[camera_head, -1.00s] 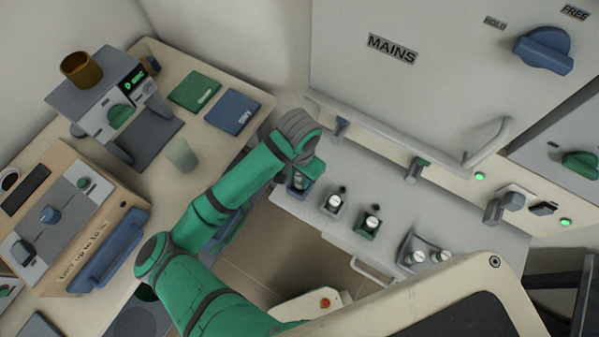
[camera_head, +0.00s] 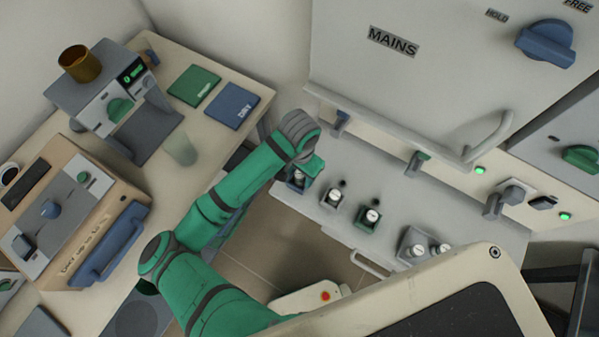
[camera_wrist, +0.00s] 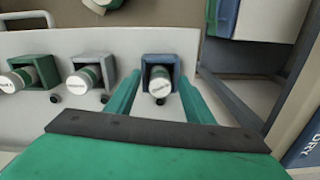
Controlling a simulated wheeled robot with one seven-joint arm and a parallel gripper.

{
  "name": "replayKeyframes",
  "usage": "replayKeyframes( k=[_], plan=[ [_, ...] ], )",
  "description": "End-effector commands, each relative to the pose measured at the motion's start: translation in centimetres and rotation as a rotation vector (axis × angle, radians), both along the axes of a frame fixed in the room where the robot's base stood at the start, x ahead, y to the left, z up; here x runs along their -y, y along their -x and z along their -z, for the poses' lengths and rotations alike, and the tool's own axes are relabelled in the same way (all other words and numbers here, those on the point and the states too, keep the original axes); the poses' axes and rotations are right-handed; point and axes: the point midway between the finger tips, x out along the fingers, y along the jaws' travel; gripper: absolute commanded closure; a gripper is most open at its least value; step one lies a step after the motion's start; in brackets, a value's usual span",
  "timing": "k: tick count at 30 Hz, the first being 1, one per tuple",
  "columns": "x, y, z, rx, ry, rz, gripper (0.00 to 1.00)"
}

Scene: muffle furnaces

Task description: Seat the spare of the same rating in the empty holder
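Three box-shaped holders stand in a row on the light ledge: blue (camera_wrist: 160,60), grey (camera_wrist: 91,64) and green (camera_wrist: 35,67). A white-capped cylindrical fuse shows in each: in the blue one (camera_wrist: 160,85), the grey one (camera_wrist: 84,79) and the green one (camera_wrist: 15,80). The cap labels are too small to read. My gripper (camera_wrist: 160,78) is open, its green fingers either side of the blue holder's fuse with gaps visible. In the head view the grey holder (camera_head: 325,202) and green holder (camera_head: 364,225) are clear, while my gripper partly covers the blue one. I see no empty holder clearly.
A grey double holder (camera_head: 405,240) with two white-capped cylinders stands farther right on the ledge. The MAINS cabinet (camera_head: 420,80), with a handle (camera_head: 490,137), rises behind. A bench stands left.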

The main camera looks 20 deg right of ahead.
Motion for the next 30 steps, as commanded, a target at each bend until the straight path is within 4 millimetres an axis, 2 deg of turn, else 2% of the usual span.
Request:
replayKeyframes(
  k=[7,11,24,30],
  plan=[
    [0.0,0.0,-0.1,0.000,0.000,0.000,0.52],
    [0.1,0.0,-1.0,0.001,0.002,0.002,0.52],
    [0.0,-0.1,-8.7,0.004,-0.001,0.002,0.52],
    [0.0,-0.1,-10.4,0.002,0.000,0.001,0.52]
  ],
)
